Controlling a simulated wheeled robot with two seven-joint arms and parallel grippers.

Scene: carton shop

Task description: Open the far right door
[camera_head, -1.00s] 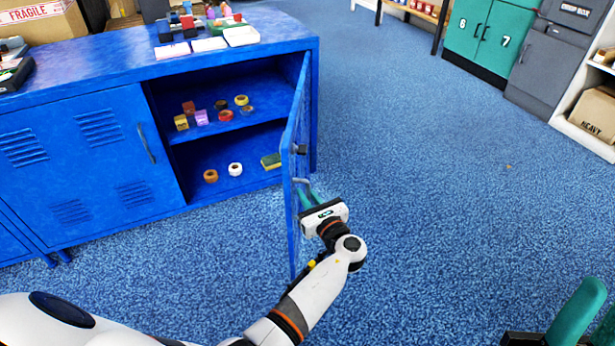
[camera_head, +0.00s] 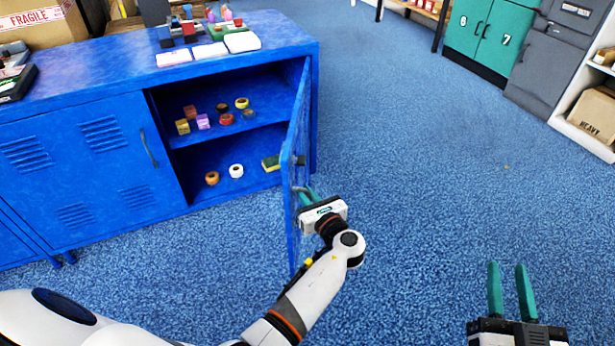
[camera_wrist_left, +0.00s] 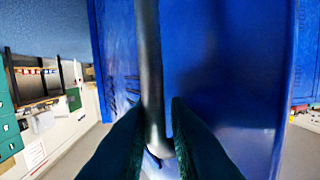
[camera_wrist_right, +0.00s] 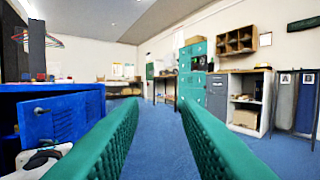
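The blue cabinet (camera_head: 165,85) has its far right door (camera_head: 293,165) swung wide open, standing out from the cabinet front. Its inside shelves are exposed. My left gripper (camera_head: 309,193) is at the outer face of this door, with its green fingers closed around the door handle (camera_head: 299,188). The left wrist view shows the grey handle bar (camera_wrist_left: 150,70) between the two fingers, against the blue door panel (camera_wrist_left: 225,75). My right gripper (camera_head: 509,270) is open and empty, low over the floor at the right, well apart from the door.
Small rolls and blocks lie on the cabinet shelves (camera_head: 245,135). Pads and small items stand on its top. The neighbouring left door (camera_head: 90,165) is shut. Teal lockers (camera_head: 490,40), a grey cabinet (camera_head: 548,65) and a shelf with a carton (camera_head: 597,115) stand at back right. The blue floor between is clear.

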